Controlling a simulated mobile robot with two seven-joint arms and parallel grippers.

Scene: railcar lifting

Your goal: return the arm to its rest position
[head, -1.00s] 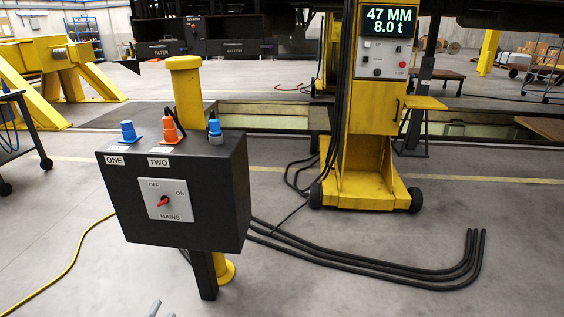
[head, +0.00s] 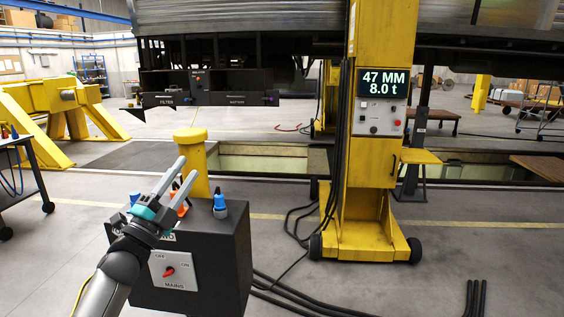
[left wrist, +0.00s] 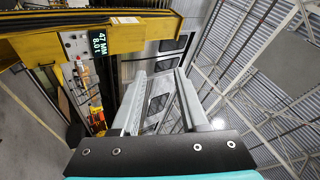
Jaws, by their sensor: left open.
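My left gripper (head: 187,167) is raised in front of the black control box (head: 222,262) in the head view, its two fingers apart and pointing up and to the right. Nothing shows between the fingers in the left wrist view (left wrist: 160,74). My left arm hides the left part of the box. The gripper overlaps the orange plug (head: 180,203) in the picture; the gap in depth is unclear. A blue plug (head: 220,206) stands clear on the box top. My right gripper is not in view.
A yellow lifting column (head: 362,170) with a display reading 47 MM and 8.0 t stands right of the box, under the railcar (head: 260,15). Black cables (head: 315,303) lie on the floor. A yellow post (head: 192,142) rises behind the box. A dark cart (head: 35,180) is at left.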

